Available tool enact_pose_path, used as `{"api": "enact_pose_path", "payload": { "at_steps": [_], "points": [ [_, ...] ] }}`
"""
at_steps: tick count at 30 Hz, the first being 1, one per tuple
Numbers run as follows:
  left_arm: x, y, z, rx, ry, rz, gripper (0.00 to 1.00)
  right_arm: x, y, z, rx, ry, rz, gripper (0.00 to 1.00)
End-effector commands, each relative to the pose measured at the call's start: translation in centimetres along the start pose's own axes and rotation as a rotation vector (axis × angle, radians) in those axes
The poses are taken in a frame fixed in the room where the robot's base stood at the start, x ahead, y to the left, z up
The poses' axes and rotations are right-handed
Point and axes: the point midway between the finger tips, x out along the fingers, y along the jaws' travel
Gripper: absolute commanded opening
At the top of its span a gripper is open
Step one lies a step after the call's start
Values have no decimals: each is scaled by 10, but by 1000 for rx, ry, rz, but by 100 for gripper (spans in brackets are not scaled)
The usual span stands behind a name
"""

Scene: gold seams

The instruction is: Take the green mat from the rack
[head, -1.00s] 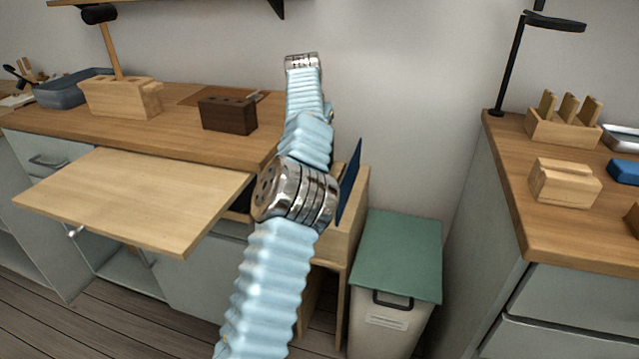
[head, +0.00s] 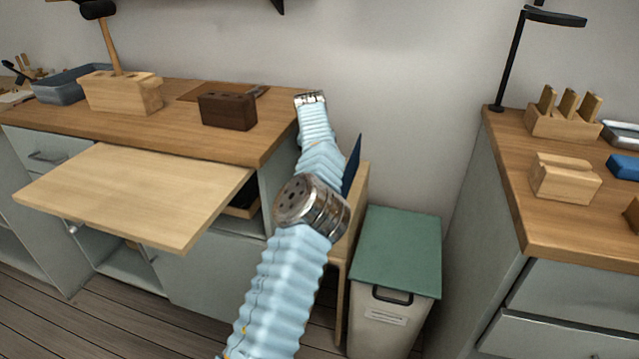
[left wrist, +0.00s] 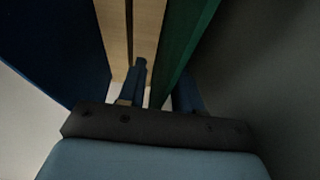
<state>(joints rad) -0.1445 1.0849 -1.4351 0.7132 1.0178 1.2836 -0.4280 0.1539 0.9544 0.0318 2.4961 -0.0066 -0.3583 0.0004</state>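The green mat (left wrist: 189,45) stands on edge in the left wrist view, running from the top edge down toward my left gripper (left wrist: 162,82). The gripper is open, with one finger on each side of the mat's near edge. A gap shows between the left finger and the mat; contact on the right side is too dark to tell. The wooden rack (head: 351,221) is partly hidden behind my arm in the head view, where the green mat and left gripper cannot be seen. My right gripper is in neither view.
A dark blue mat (head: 352,164) stands in the rack, left of the green one in the wrist view (left wrist: 55,45). A bin with a green lid (head: 398,250) stands right of the rack. A pulled-out board (head: 130,195) juts from the left counter (head: 180,140).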

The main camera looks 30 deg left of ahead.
Motion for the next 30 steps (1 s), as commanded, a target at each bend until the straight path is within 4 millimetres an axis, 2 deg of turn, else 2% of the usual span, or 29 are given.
{"api": "enact_pose_path", "payload": {
  "at_steps": [1,6,8,30],
  "points": [
    [0,0,0,0,0,0,32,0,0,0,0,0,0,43],
    [0,0,0,0,0,0,6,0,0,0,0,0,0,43],
    [0,0,0,0,0,0,0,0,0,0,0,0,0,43],
    [0,0,0,1,-1,0,0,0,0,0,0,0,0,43]
  ]
}}
